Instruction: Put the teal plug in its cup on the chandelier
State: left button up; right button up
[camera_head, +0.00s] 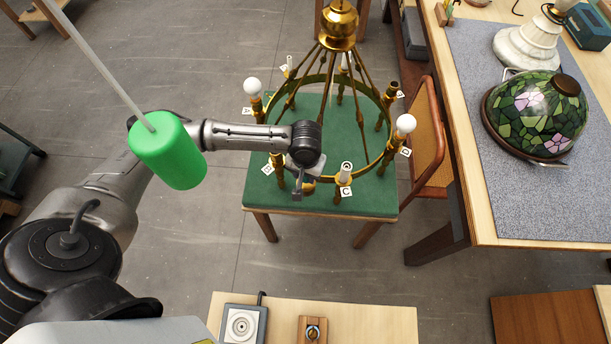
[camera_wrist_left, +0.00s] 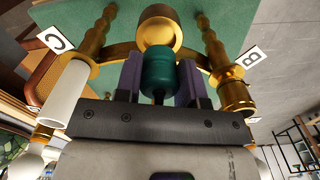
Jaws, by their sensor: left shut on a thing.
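The brass chandelier (camera_head: 338,22) stands over a green-topped table, its ring carrying cups with lettered tags. My left gripper (camera_head: 300,182) is at the near side of the ring, between tags B (camera_head: 267,169) and C (camera_head: 345,191). In the left wrist view its purple-padded fingers (camera_wrist_left: 160,72) are shut on the teal plug (camera_wrist_left: 159,62). A round brass part (camera_wrist_left: 158,28) lies just beyond the plug's end; I cannot tell whether they touch. The plug is hidden behind the gripper in the head view. My right gripper is not in view.
White bulbs (camera_head: 252,86) sit on the ring, and a white sleeve (camera_head: 346,168) stands at C. A bright green cylinder (camera_head: 168,155) on a pale rod shows before my left arm. A stained-glass shade (camera_head: 535,112) is on the right bench. A chair (camera_head: 430,130) stands close by.

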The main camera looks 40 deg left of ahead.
pick_arm(q)
jog(key=shift+f+b, duration=1.25)
jog(key=shift+b, duration=0.35)
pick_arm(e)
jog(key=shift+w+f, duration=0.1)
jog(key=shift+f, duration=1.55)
pick_arm(q)
jog(key=shift+f, duration=0.85)
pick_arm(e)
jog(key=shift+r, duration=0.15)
pick_arm(q)
jog(key=shift+p, duration=0.6)
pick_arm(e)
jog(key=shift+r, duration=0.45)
pick_arm(q)
jog(key=shift+p, duration=0.35)
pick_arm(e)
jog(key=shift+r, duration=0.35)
pick_arm(q)
jog(key=shift+f+p, duration=0.15)
jog(key=shift+p, duration=0.25)
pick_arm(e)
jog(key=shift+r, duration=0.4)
pick_arm(q)
jog(key=o, duration=1)
